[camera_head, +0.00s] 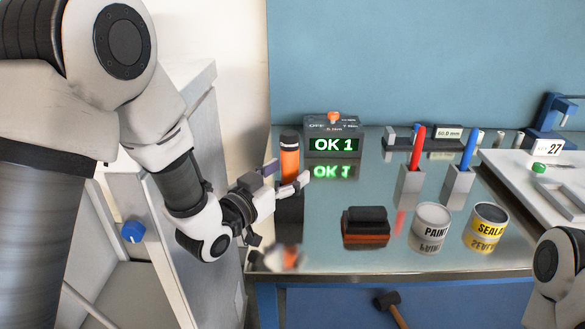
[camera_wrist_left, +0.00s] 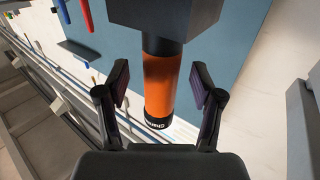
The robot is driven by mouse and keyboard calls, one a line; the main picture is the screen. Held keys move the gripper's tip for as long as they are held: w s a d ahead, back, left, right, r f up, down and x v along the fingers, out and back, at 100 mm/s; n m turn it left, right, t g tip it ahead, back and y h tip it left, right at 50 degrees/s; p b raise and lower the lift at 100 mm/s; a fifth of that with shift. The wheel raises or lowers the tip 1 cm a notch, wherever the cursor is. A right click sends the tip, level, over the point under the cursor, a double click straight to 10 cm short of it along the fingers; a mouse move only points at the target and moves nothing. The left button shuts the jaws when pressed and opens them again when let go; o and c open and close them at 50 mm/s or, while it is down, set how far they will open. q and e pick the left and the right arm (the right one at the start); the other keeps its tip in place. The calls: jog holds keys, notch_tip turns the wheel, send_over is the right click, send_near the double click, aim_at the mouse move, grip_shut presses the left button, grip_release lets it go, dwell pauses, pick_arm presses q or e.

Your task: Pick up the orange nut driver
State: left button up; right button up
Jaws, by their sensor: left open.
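The orange nut driver (camera_head: 289,162) stands upright at the left end of the bench, orange with a black top end. In the left wrist view the nut driver (camera_wrist_left: 158,85) shows as an orange cylinder with white lettering on its black end cap. Its other end meets a dark block (camera_wrist_left: 165,15). My left gripper (camera_head: 287,178) is open, with its fingers close to the nut driver. In the left wrist view the gripper (camera_wrist_left: 160,82) has one finger on each side of the orange handle, with gaps visible. My right gripper is out of view.
A display box (camera_head: 333,133) reading OK 1 stands just right of the nut driver. A black and orange block (camera_head: 366,228), a paint can (camera_head: 430,230), a yellow can (camera_head: 487,232) and two holders with red (camera_head: 417,147) and blue (camera_head: 469,147) sticks stand farther right.

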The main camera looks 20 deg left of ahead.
pick_arm(q)
jog(key=shift+x, duration=0.85)
grip_shut()
jog(key=shift+r, duration=0.1)
